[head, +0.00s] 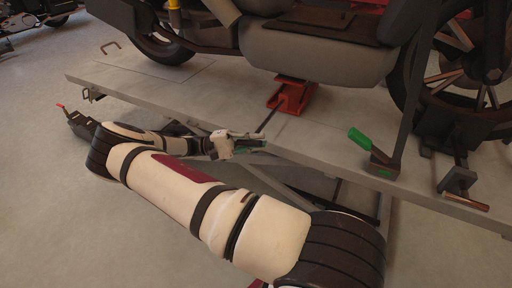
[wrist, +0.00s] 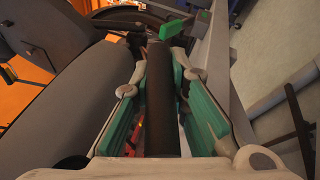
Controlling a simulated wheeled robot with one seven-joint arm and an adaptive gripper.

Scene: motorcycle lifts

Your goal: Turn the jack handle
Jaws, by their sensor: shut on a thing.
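The red jack (head: 292,95) stands on the grey lift table under the motorcycle's engine. Its thin dark handle (head: 267,121) runs from the jack toward the table's near edge, where my gripper (head: 250,145) is. In the wrist view a dark round bar, the jack handle (wrist: 161,105), lies lengthwise between the green-padded fingers of my gripper (wrist: 160,65). The fingers are shut on it, one on each side. In the head view, the gripper and arm hide the handle's near end.
The lift table (head: 200,93) carries a motorcycle (head: 315,55). To the right of my gripper, a green-handled lever (head: 357,138) stands at the table edge, and a bracket with a copper-coloured bar (head: 465,202) sits farther right. A dark pedal unit (head: 82,124) is on the floor at left. Open floor lies in front.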

